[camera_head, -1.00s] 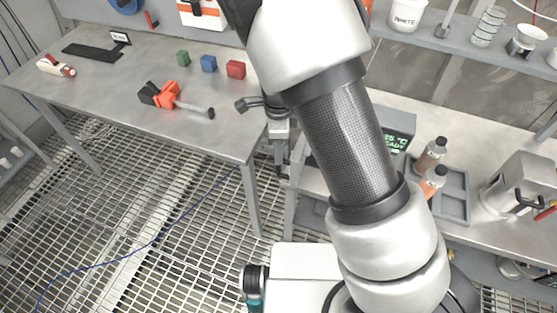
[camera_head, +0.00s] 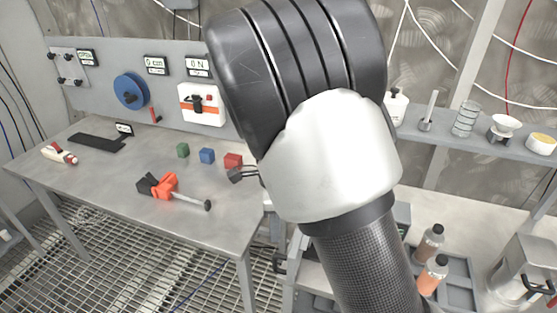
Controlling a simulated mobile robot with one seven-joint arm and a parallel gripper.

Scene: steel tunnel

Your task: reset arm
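My arm fills the middle of the head view, with its large black-and-white joint close to the camera. Only a small dark part that looks like the tip of my gripper (camera_head: 243,174) shows at the left edge of the arm, near the red cube (camera_head: 233,161). The rest of the gripper is hidden behind the arm. I cannot tell whether it touches the cube or whether its fingers are apart.
The left steel table (camera_head: 95,185) bears green (camera_head: 183,150) and blue (camera_head: 207,155) cubes, an orange-black tool (camera_head: 165,186) and a red-white object (camera_head: 59,154). Two bottles stand in a grey tray (camera_head: 456,288) at right. A shelf (camera_head: 470,140) runs behind. Grated floor lies below.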

